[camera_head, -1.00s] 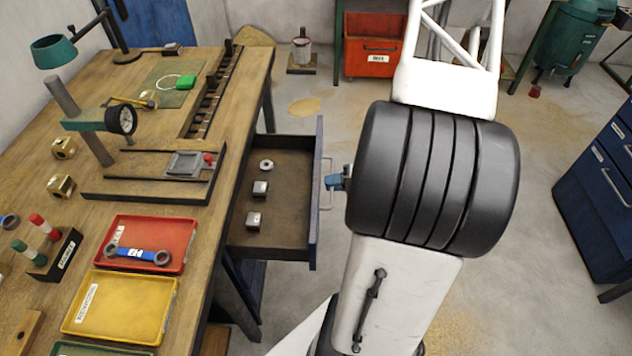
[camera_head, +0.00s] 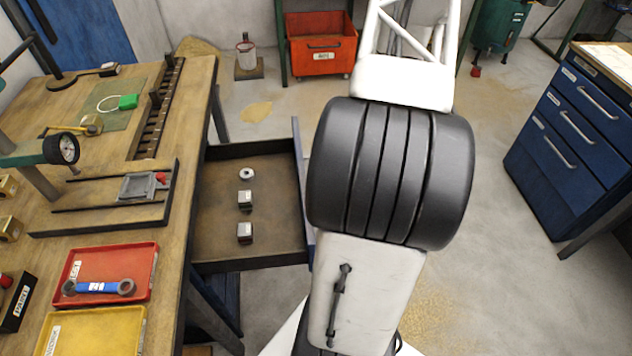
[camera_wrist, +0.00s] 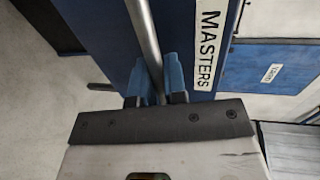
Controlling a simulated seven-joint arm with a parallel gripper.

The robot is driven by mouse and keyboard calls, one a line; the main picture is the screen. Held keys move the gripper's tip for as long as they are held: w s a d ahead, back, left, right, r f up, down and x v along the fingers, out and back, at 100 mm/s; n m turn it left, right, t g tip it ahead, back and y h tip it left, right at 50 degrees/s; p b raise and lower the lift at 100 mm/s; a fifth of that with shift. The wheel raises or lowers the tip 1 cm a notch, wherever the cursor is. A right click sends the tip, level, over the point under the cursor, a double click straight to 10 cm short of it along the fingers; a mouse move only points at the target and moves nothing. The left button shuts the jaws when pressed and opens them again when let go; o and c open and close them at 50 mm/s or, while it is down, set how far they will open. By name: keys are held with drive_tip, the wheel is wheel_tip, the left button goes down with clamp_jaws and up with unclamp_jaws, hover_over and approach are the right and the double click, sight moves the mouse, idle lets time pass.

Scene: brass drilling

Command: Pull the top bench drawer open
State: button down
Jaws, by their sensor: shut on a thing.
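The top bench drawer (camera_head: 205,263) stands pulled out from the right side of the wooden bench. A ring (camera_head: 246,174) and two small metal blocks (camera_head: 245,232) lie inside it. In the wrist view its blue front (camera_wrist: 105,45) carries a label reading MASTERS and a grey bar handle (camera_wrist: 146,40). My gripper (camera_wrist: 162,75) has its blue fingers on both sides of this handle, shut on it. In the head view my arm hides the gripper and the handle.
The bench top (camera_head: 185,95) holds a red tray (camera_head: 140,262) with a blue wrench and a yellow tray (camera_head: 120,330). A blue cabinet (camera_head: 560,140) stands at the right. An orange bin (camera_head: 320,55) is at the back. Open floor lies between the bench and the cabinet.

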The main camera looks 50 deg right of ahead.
drive_tip(key=c, duration=1.2)
unclamp_jaws()
drive_tip(key=shift+d, duration=0.15)
drive_tip(key=v, duration=0.7)
drive_tip(key=shift+s+d, duration=0.2)
drive_tip(key=shift+s, duration=0.05)
drive_tip(key=shift+r, duration=0.1)
